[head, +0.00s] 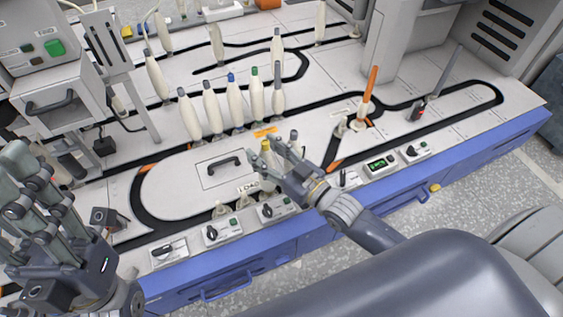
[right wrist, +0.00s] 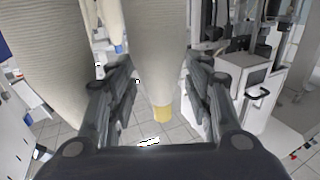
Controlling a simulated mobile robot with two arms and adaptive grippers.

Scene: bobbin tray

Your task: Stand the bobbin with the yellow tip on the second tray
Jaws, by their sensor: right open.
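The bobbin with the yellow tip (head: 265,146) stands near the front of the machine, partly hidden by my right gripper (head: 278,158). In the right wrist view its pale body (right wrist: 155,45) and yellow tip (right wrist: 163,113) lie between the two fingers of the right gripper (right wrist: 160,88). That gripper is open, with the fingers on either side of the bobbin. Small grey trays with pegs (head: 221,209) sit near the front controls; I cannot tell which is the second tray. My left gripper (head: 38,190) is open and empty at the left.
A row of pale bobbins (head: 212,107) with differently coloured tips stands behind on the black track. Another bobbin (right wrist: 40,60) is close to the fingers in the right wrist view. An orange-tipped rod (head: 369,90) stands to the right. Switch boxes (head: 222,231) line the blue front edge.

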